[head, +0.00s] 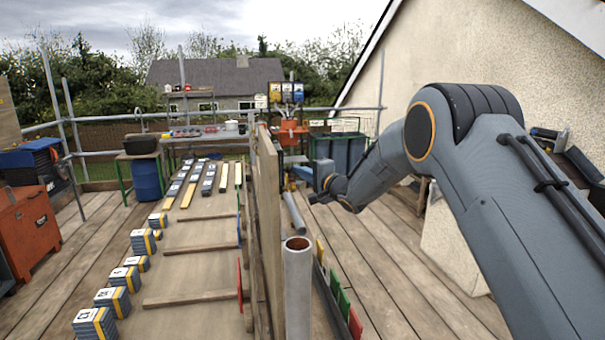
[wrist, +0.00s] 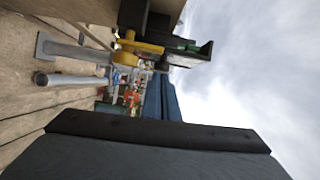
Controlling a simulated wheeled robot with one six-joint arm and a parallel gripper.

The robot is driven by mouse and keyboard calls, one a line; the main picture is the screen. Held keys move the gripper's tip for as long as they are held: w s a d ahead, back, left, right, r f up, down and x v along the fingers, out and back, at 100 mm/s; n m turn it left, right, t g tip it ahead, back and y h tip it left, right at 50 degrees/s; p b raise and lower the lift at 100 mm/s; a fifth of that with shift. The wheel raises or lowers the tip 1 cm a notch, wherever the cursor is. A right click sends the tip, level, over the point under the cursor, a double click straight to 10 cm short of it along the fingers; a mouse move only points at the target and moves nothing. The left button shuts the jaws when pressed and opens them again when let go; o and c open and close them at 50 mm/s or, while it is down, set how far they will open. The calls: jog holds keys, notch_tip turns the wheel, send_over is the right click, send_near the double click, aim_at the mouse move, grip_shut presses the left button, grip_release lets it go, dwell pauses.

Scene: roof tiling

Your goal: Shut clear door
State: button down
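I cannot make out a clear door for certain in either view. Small yellow and blue boxes (head: 286,92) stand raised at the back, above an orange machine (head: 292,133); any clear cover on them is too small to tell. My arm reaches in from the right in the head view, and my gripper (head: 318,198) is at its far end, right of the upright board. It is small and dark there, and its fingers cannot be told apart. The wrist view is turned on its side; a large dark block fills its bottom, and a yellow and black fitting shows near its top.
An upright wooden board (head: 268,190) and a grey pipe (head: 297,285) stand left of my arm. Numbered tile stacks (head: 96,322) line the sloping roof panel. A blue-grey bin (head: 345,150) stands behind my gripper. A rendered wall (head: 450,60) rises at right. Deck boards between are partly clear.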

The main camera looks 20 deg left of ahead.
jog(key=shift+s+a, duration=0.1)
jog(key=shift+a, duration=0.05)
jog(key=s+d+f+h+b, duration=0.1)
jog(key=s+d+f+h, duration=0.25)
jog(key=d, duration=0.85)
jog(key=s+d+f+n+h+b, duration=0.1)
jog(key=s+d+f+h, duration=0.2)
jog(key=d, duration=0.9)
jog(key=s+d+f+h+b, duration=0.1)
jog(key=s+d+f+h, duration=0.3)
jog(key=d, duration=0.8)
jog(key=s+d+f+n+g+h, duration=0.1)
jog(key=s+d, duration=0.4)
jog(key=s, duration=0.5)
jog(key=s+d+f+n+g+h, duration=0.1)
jog(key=s+d+f+g, duration=0.3)
jog(key=s, duration=0.7)
jog(key=s+d+f+n+g+h, duration=0.2)
jog(key=s+d, duration=0.5)
jog(key=s, duration=0.4)
jog(key=shift+s+f+n+g, duration=0.15)
jog(key=shift+s+n+g, duration=0.1)
jog(key=shift+n+g, duration=0.55)
